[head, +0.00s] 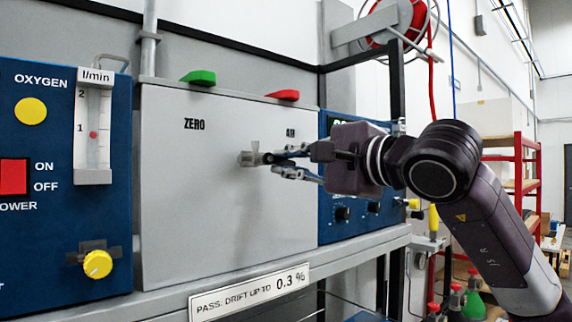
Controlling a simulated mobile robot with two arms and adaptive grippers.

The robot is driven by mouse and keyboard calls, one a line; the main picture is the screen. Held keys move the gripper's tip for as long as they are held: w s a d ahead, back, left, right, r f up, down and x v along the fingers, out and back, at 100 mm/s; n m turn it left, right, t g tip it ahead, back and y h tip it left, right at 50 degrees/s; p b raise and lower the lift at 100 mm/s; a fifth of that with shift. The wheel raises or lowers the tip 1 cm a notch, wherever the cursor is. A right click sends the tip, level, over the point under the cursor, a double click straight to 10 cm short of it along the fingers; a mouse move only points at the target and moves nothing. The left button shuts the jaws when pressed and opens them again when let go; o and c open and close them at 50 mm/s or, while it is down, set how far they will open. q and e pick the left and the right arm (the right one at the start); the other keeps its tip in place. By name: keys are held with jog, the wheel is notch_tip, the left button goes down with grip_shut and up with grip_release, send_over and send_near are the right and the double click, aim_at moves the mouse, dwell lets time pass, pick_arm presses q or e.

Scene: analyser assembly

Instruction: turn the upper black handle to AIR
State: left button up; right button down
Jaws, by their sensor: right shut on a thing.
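The grey panel (215,225) carries the printed words ZERO (194,124) on its left and AIR (290,132), partly covered, on its right. A small grey valve fitting (247,158) sticks out between and below the words. The black handle (267,158) shows only as a short dark piece at the fitting's right side; the rest is hidden by the fingers. My right gripper (279,163) reaches in from the right and is shut on this handle, below the word AIR. I cannot make out a lower handle. My left gripper is not in view.
A blue unit with a flowmeter (93,130), a red switch (14,177) and a yellow knob (97,264) stands at left. A blue instrument (340,225) with dark knobs is behind my right gripper. A shelf edge (355,252) runs below. Green (198,77) and red (283,95) levers top the panel.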

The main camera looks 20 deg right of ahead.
jog(key=shift+r+n, duration=0.25)
jog(key=shift+n, duration=0.85)
jog(key=c, duration=2)
grip_release()
jog(key=shift+o, duration=0.2)
jog(key=v, duration=1.2)
